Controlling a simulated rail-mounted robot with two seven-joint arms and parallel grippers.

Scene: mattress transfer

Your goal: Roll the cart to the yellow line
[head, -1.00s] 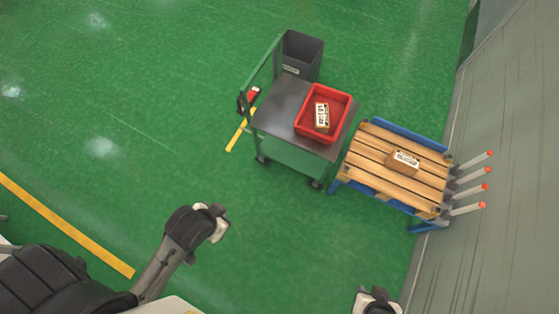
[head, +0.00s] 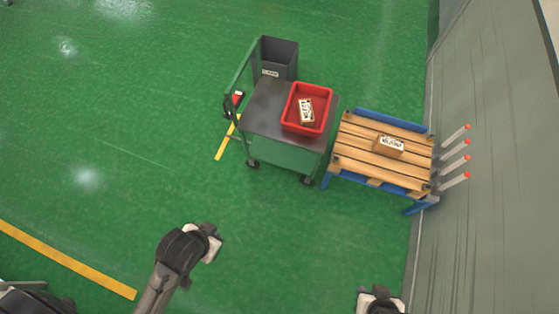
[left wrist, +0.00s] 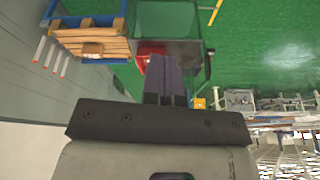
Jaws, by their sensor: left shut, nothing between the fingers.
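The cart (head: 262,115) has a green frame, a dark top and a tall handle on its left side. It stands upright on the green floor in the head view. A red bin (head: 288,117) with a labelled box (head: 306,111) inside sits on its top. A short yellow line (head: 222,146) lies on the floor just left of the cart. A longer yellow line (head: 65,260) runs at lower left. My left gripper (left wrist: 166,78) is shut and empty in the left wrist view. My right gripper (head: 380,298) is cut by the bottom edge, away from the cart; its fingers are unclear.
A wooden pallet (head: 370,158) on a blue frame stands close to the cart's right side, bearing a small box (head: 389,145). Orange-tipped prongs (head: 454,157) stick out beside the grey wall (head: 480,230). A dark trash bin (head: 279,55) stands behind the cart. Floor at left is open.

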